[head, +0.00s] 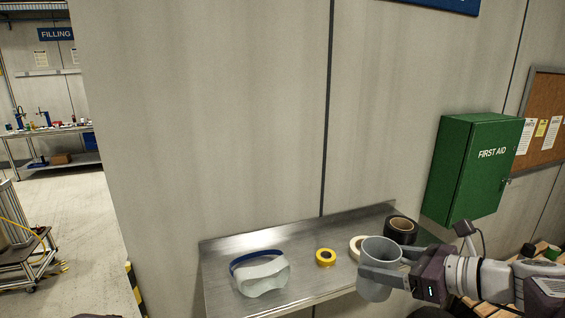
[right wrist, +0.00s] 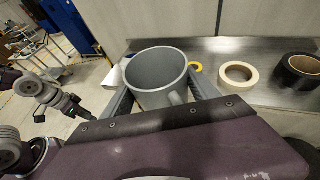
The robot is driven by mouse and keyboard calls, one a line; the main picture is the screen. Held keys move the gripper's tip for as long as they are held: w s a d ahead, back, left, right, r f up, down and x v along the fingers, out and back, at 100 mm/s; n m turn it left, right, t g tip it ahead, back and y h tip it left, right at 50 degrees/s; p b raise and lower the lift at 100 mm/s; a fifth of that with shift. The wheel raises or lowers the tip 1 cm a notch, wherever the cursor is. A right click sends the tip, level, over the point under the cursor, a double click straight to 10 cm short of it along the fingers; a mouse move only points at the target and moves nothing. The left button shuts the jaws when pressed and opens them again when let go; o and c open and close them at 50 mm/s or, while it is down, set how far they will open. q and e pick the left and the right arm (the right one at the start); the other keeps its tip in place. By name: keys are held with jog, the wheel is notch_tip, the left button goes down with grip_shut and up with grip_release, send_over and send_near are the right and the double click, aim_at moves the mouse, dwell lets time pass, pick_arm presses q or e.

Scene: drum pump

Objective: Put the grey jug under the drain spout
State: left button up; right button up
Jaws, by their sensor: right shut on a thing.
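The grey jug (head: 376,283) is upright in my right gripper (head: 385,276), held at the front edge of a metal shelf. In the right wrist view the jug (right wrist: 156,75) sits between the two fingers, open mouth up and empty inside, its handle towards the palm. My right gripper (right wrist: 160,100) is shut on the jug's body. Part of my left arm shows at the left of the right wrist view, with its dark gripper end (right wrist: 76,108) small and unclear. I cannot make out a drain spout in either view.
On the metal shelf (head: 222,262) are a face shield (head: 262,275), yellow tape (head: 326,257), cream tape (head: 356,246) and black tape (head: 401,229). A green first aid box (head: 470,170) hangs above right. A filling bench (head: 55,133) stands far left, with open floor before it.

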notch_tip(320, 180, down, 18)
jog(key=w+d+b, duration=0.1)
jog(key=b, duration=0.2)
jog(key=shift+w+d+m, duration=0.3)
jog(key=shift+d, duration=0.05)
jog(key=f, duration=0.3)
jog(key=s+f+b, duration=0.1)
jog(key=f, duration=0.3)
jog(key=a+f+b, duration=0.1)
jog(key=f, duration=0.2)
jog(key=shift+s+f, duration=0.2)
jog(key=shift+s, duration=0.2)
jog(key=s+a+f+n, duration=0.1)
jog(key=s+a+f, duration=0.1)
jog(key=f, duration=0.7)
jog(key=shift+s+a+f+g+y+b, duration=0.3)
jog(key=shift+s+a+g+b, duration=0.1)
jog(key=shift+s, duration=0.1)
jog(key=shift+s+f+n+g+y, duration=0.35)
jog(key=shift+n+g+y, duration=0.25)
jog(key=shift+n, duration=0.3)
jog(key=shift+w, duration=0.1)
